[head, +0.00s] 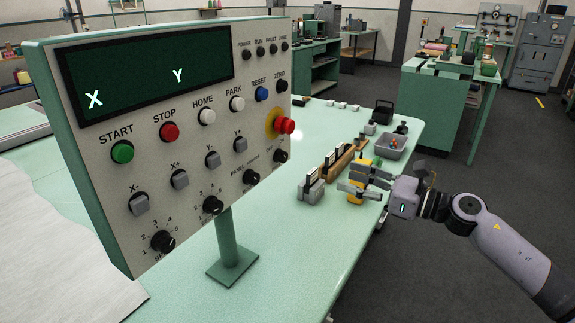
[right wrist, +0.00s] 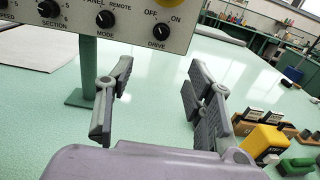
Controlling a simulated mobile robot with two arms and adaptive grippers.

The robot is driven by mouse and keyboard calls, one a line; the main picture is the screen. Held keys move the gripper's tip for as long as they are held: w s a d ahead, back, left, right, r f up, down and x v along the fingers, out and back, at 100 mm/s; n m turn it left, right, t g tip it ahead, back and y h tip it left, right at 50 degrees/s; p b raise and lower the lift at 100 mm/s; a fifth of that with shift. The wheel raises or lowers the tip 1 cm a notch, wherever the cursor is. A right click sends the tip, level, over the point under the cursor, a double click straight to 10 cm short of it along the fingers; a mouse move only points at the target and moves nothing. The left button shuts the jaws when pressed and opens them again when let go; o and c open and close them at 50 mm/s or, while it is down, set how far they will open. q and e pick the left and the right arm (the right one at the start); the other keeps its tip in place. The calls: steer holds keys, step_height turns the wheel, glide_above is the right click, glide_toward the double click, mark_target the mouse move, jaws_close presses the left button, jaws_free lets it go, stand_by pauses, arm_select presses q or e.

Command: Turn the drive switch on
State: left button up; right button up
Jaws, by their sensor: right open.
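The drive switch (right wrist: 161,32) is a black knob at the lower right of the control panel (right wrist: 125,35), with OFF at its upper left and ON at its upper right. I cannot tell which label its pointer faces. It also shows in the head view (head: 281,156), below the red stop button. My right gripper (head: 347,187) is open and empty, to the right of the panel and apart from it. In the right wrist view the gripper's fingers (right wrist: 158,100) are spread wide, below the switch. My left gripper is not in view.
The panel stands on a green post (head: 228,240) on a pale green table (head: 300,265). A yellow block (right wrist: 264,141) and small parts in wooden holders (head: 336,163) lie close to my right gripper. A grey bin (head: 391,146) stands beyond. The table's middle is clear.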

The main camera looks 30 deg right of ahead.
glide_toward(286, 158)
steer(key=p+x, duration=0.4)
steer(key=x, duration=0.4)
steer(key=shift+r+p, duration=0.2)
steer(key=shift+p, duration=0.15)
steer(key=shift+w+a+f, duration=0.15)
steer(key=shift+w+a, duration=0.25)
steer(key=shift+w, duration=0.1)
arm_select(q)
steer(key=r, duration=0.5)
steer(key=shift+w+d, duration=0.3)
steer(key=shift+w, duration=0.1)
arm_select(e)
steer(key=shift+c, duration=0.3)
jaws_close()
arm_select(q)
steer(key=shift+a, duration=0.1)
